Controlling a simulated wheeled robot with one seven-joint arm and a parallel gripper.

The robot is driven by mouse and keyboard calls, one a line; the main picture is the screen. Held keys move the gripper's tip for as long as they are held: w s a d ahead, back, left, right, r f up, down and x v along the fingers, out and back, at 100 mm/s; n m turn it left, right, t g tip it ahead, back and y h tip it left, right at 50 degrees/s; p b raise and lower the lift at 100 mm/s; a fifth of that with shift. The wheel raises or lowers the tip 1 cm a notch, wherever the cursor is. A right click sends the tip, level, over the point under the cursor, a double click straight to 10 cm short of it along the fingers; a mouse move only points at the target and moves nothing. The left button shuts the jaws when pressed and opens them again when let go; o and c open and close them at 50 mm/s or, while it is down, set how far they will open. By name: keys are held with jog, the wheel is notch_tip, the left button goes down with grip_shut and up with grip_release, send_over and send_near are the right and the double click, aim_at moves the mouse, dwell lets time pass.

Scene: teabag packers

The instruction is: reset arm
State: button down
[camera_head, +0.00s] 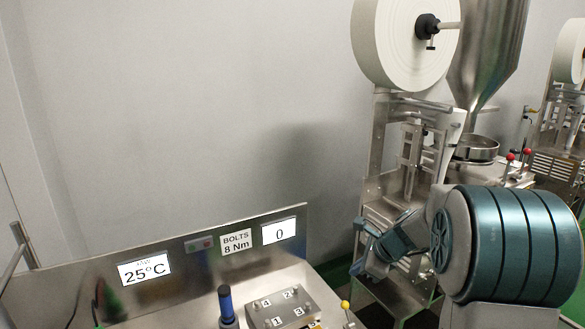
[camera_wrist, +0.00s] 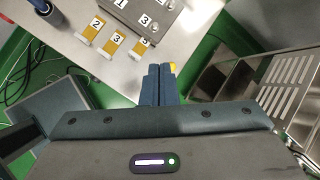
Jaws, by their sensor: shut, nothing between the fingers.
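My gripper (camera_wrist: 158,84) shows in the wrist view with its two blue fingers together, shut and empty. It points toward the edge of a light worktop (camera_wrist: 75,72), just to the right of several yellow pieces with number labels (camera_wrist: 113,46). In the head view my arm (camera_head: 510,245) is folded at the right, in front of the packing machine.
A steel block with numbered labels (camera_head: 282,306) and a blue-handled tool (camera_head: 227,305) stand on the worktop. Behind them a steel panel (camera_head: 208,255) carries displays reading 25°C and 0. A packing machine with a white roll (camera_head: 395,50) and steel hopper (camera_head: 487,55) stands at the right.

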jog(key=s+a+r+n+h, duration=0.1)
jog(key=s+r+n+h, duration=0.1)
jog(key=s+n, duration=0.9)
jog(key=s+a+r+n+g+h, duration=0.1)
jog(key=s+r+n+h, duration=0.1)
jog(key=s+n, duration=0.8)
jog(key=shift+s+a+r+n+h, duration=0.4)
jog(key=shift+s+r, duration=0.45)
jog(key=shift+s, duration=3)
